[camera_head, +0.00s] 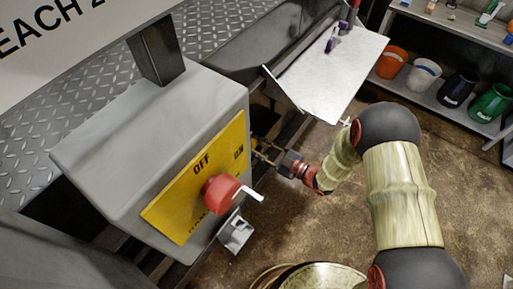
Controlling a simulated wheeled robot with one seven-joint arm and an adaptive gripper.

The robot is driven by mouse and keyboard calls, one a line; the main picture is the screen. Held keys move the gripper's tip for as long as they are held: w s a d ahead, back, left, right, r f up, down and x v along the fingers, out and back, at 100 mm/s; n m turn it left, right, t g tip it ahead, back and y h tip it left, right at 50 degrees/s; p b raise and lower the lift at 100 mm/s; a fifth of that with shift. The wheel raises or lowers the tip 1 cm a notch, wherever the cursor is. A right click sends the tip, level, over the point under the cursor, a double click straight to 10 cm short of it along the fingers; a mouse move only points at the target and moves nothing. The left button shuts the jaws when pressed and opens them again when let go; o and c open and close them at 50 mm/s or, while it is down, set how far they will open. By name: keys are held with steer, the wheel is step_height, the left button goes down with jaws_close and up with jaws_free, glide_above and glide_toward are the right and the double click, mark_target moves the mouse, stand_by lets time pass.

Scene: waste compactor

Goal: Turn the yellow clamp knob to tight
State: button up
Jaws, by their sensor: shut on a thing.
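My gripper (267,153) reaches in from the right to the right-hand side of the grey switch box. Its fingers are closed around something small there. Small yellow bits show between and beside the fingers, which fits the yellow clamp knob (258,159). The knob is mostly hidden by the fingers and the box edge, so its turn position cannot be read.
The grey box (130,150) carries a yellow OFF/ON plate (170,212) with a red rotary switch (221,194) close left of my gripper. A grey bracket (235,233) juts below. A metal shelf (325,75) is above right. Open floor (300,225) lies below my arm.

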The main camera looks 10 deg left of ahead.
steer(key=n+b, duration=0.8)
steer(key=n, duration=0.2)
steer(key=shift+f+b, duration=0.15)
steer(key=shift+b, duration=0.15)
stand_by(0.5)
steer(key=o, duration=1.2)
steer(key=shift+c, duration=0.2)
steer(key=v, duration=1.2)
steer(key=shift+s+a, duration=0.1)
steer(key=shift+s, duration=0.05)
